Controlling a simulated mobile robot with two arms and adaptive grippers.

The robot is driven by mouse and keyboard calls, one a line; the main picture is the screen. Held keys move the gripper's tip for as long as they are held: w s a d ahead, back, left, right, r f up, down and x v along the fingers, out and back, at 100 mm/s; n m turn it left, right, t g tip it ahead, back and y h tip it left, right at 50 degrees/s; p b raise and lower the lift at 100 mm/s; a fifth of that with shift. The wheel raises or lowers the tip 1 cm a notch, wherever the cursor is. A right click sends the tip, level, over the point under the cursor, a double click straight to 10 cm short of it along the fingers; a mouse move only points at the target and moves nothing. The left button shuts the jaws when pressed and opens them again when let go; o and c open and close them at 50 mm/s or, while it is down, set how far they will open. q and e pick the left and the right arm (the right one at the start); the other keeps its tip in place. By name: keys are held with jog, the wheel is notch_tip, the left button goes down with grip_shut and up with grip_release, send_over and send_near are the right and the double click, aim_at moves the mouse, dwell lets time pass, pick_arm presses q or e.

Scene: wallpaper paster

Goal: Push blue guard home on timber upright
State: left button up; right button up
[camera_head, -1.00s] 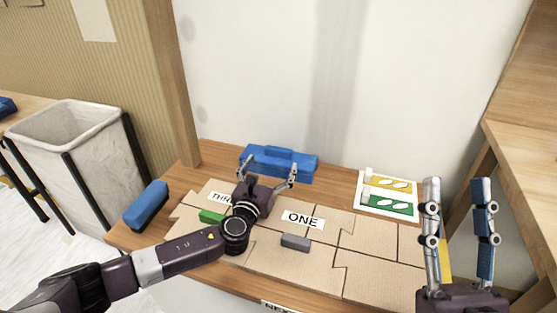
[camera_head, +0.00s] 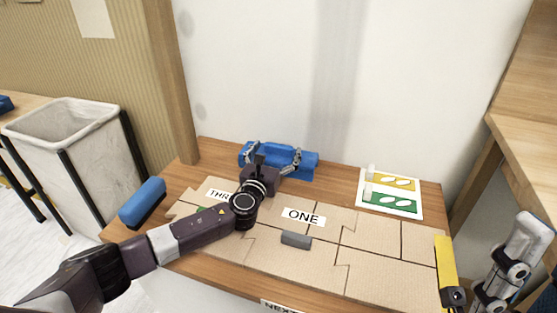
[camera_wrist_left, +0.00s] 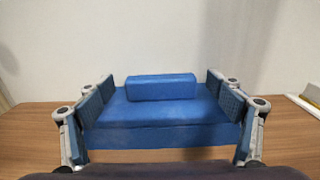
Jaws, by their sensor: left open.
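A blue piece with a raised block on top (camera_head: 309,164) lies at the back of the table against the wall; it also shows in the left wrist view (camera_wrist_left: 165,112). My left gripper (camera_head: 274,157) is open over it, with a finger at each end of the piece; I cannot tell whether they touch it. The timber upright (camera_head: 172,85) stands at the table's back left corner, apart from that piece. A second blue block (camera_head: 142,201) lies at the table's left edge. My right gripper (camera_head: 515,262) shows only partly at the lower right.
Cardboard pieces (camera_head: 370,270) cover the table's front, with labels, a grey block (camera_head: 296,240) and a partly hidden green block (camera_head: 201,210). A card with yellow and green panels (camera_head: 390,192) lies back right. A lined bin (camera_head: 65,150) stands left. A yellow strip (camera_head: 446,262) is at the right.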

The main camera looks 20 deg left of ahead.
pick_arm(q)
jog(key=c, duration=1.3)
jog(key=shift+r, duration=0.1)
